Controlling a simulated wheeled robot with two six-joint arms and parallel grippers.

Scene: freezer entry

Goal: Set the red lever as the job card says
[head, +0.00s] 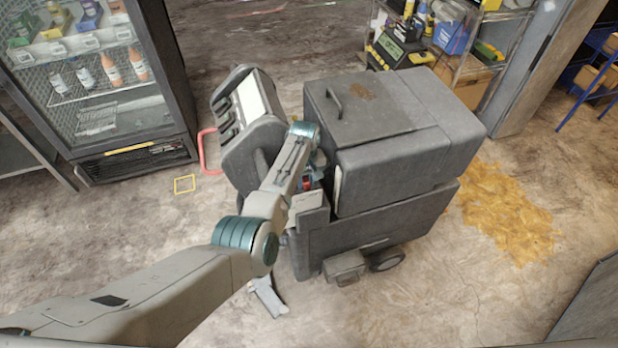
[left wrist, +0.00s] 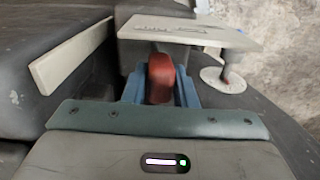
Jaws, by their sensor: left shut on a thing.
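My left gripper (head: 307,178) reaches into the gap in the middle of a grey wheeled machine (head: 385,130). In the left wrist view, its blue fingers (left wrist: 160,88) are shut on the rounded end of the red lever (left wrist: 160,76). A bit of the red lever (head: 306,184) shows in the head view, mostly hidden by my arm. A pale plate (left wrist: 190,30) with small dark marks lies just beyond the lever; the marks are too small to read. I cannot make out a job card or the lever's marked positions. My right gripper is not in view.
A red hoop handle (head: 202,152) sticks out at the machine's left. A glass-door fridge (head: 183,90) stands left, a shelf rack (head: 512,45) behind. A yellow-brown patch (head: 507,212) covers floor at right.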

